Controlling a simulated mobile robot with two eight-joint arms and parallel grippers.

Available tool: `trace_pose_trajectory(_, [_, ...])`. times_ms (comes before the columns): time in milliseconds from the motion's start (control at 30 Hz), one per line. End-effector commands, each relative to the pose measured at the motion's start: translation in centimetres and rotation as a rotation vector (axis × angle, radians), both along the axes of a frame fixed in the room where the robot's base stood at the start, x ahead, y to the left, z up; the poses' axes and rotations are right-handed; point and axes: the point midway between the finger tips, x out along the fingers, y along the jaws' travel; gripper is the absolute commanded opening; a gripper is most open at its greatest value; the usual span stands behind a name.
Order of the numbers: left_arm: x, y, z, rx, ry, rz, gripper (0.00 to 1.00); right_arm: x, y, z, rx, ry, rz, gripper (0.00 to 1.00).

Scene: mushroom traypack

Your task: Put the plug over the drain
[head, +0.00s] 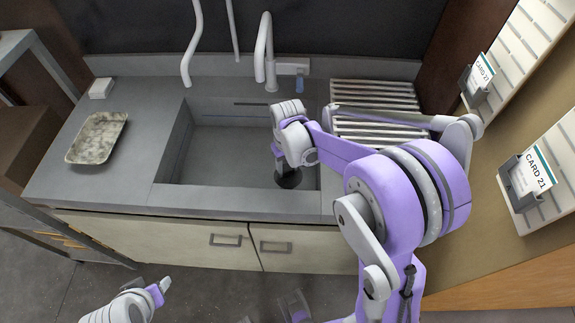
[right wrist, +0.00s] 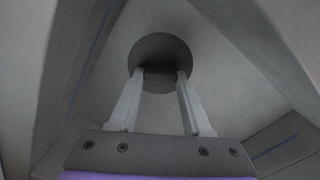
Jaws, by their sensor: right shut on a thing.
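The plug (head: 288,180) is a dark round piece low in the right part of the grey sink basin (head: 215,155). My right gripper (head: 284,167) reaches down into the basin above it. In the right wrist view the plug (right wrist: 160,50) is a dark disc between the two pale fingertips (right wrist: 160,76), which are shut on it. I cannot tell whether the plug touches the basin floor. I cannot make out the drain; it may be hidden by the plug or my arm. Part of my left gripper (head: 158,290) shows at the lower left, away from the sink; its jaws are unclear.
The tap (head: 265,50) stands behind the basin, with a blue-tipped fitting (head: 300,82) to its right. A slatted drainboard (head: 375,95) lies right of the basin, under my right arm. A mottled tray (head: 97,138) and a small white block (head: 101,88) sit on the left counter.

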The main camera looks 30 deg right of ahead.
Motion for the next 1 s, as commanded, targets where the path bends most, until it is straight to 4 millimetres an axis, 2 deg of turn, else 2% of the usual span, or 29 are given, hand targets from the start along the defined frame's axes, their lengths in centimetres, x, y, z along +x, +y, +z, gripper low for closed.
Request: trace_pose_trajectory(1000, [-0.6, 0.0, -4.7, 0.0, 0.016, 0.0, 0.5, 0.0, 0.0, -6.0, 0.0, 0.0, 0.0, 0.0])
